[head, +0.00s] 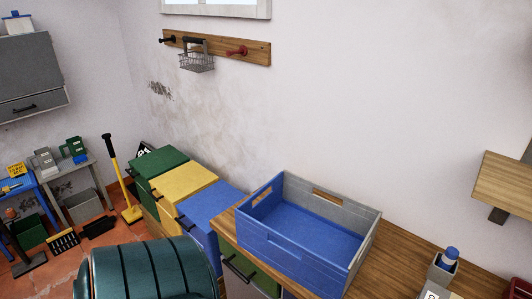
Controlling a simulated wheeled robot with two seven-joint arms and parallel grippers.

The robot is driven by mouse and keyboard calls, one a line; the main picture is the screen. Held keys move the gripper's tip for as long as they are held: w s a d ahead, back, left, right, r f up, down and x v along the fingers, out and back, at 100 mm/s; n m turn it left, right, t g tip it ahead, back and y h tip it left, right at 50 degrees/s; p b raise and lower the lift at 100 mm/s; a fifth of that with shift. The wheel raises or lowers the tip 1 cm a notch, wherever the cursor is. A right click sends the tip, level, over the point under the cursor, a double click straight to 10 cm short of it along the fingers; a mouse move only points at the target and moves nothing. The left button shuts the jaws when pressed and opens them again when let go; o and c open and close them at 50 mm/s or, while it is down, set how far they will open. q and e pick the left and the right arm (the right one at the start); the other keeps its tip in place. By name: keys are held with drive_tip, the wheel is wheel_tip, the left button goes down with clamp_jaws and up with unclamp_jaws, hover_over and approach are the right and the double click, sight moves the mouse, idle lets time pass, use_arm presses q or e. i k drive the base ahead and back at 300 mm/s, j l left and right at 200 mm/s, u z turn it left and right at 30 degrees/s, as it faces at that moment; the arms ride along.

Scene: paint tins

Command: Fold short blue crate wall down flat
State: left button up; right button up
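A crate (290,252) with a blue floor stands on a wooden worktop right of centre in the head view. Its short blue wall (254,204) is at the left end, upright, with a handle slot. The long near wall is blue and also upright. The long back wall (345,212) and the short right wall (364,248) are grey and upright. The crate looks empty. Neither of my grippers is in view.
The wooden worktop (395,262) has bare room right of the crate. A grey container with a blue-topped item (446,262) stands at its right. Blue, yellow and green bins (185,185) stand left of the worktop. A ribbed teal object (150,270) is in front. A wooden shelf (508,180) juts out at right.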

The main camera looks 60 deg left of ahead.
sight(262, 208)
drive_tip(key=i, duration=0.5)
drive_tip(key=u, duration=2.2)
